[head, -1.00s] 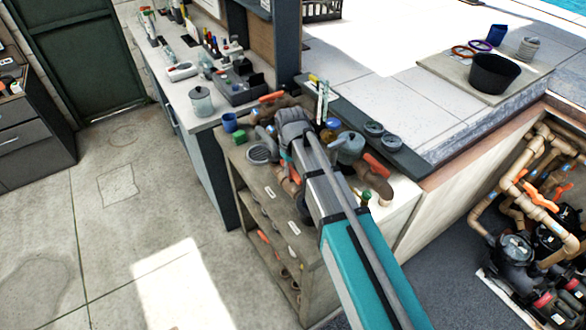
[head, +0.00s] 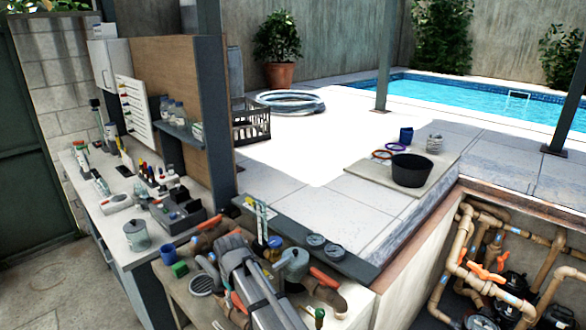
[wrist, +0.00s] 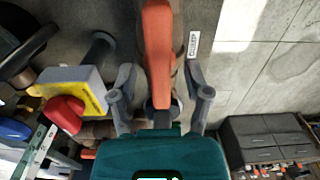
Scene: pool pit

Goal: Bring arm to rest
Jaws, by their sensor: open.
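My gripper (wrist: 160,85) is open in the wrist view, its two grey fingers spread apart. A long orange handle (wrist: 156,45) shows between the fingers, with a brown pipe behind it. I cannot tell whether either finger touches it. In the head view my arm (head: 255,290) reaches in from the bottom edge over the cluttered bench end. The gripper's fingers cannot be made out there.
A black bucket (head: 411,170) stands on the raised deck. The floor at left (head: 50,280) is clear.

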